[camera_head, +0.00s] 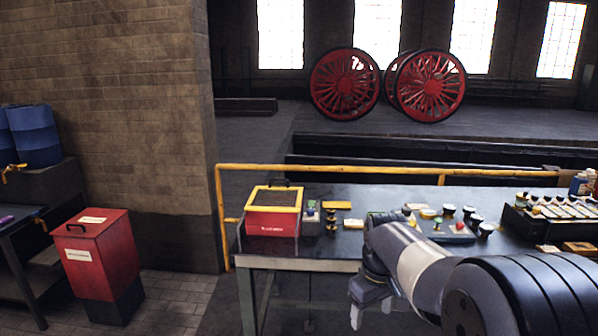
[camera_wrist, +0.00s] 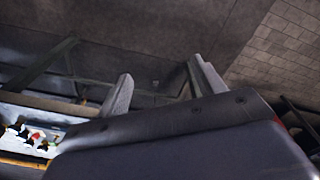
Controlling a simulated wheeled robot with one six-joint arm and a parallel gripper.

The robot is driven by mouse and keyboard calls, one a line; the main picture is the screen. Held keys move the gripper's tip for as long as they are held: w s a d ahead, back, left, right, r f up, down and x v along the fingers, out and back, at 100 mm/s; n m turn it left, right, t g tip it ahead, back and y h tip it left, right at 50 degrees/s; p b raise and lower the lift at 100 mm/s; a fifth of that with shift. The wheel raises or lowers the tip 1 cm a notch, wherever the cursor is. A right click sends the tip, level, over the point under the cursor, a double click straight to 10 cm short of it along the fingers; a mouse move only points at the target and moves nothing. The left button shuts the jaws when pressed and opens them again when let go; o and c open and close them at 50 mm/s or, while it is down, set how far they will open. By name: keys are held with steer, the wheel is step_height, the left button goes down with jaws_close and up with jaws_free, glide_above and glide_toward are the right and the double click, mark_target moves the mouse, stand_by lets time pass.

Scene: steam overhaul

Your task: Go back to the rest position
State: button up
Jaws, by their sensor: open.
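My gripper (camera_head: 371,309) hangs below my bent arm in the head view, in front of the near edge of the workbench (camera_head: 330,192). Its fingers point down and are apart. In the wrist view my gripper (camera_wrist: 158,88) shows two pale fingers with a clear gap between them and nothing in it. My arm hides part of the bench's front and right side.
On the bench are a red box (camera_head: 272,222), a control panel with coloured knobs (camera_head: 440,230) and a rack (camera_head: 552,212). A yellow rail (camera_head: 330,171) runs behind. A red bin (camera_head: 98,262) stands at left; blue drums (camera_head: 36,135) stand further left. Red wheels (camera_head: 345,84) stand far back.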

steer(key=s+r+m+t+p, duration=0.1)
steer(key=s+r, duration=0.4)
steer(key=s, duration=0.6)
steer(key=shift+s+r+m+t+p, duration=0.4)
steer(key=shift+m+p, duration=0.4)
steer(key=shift+p, duration=0.45)
steer(key=shift+a+f, duration=0.15)
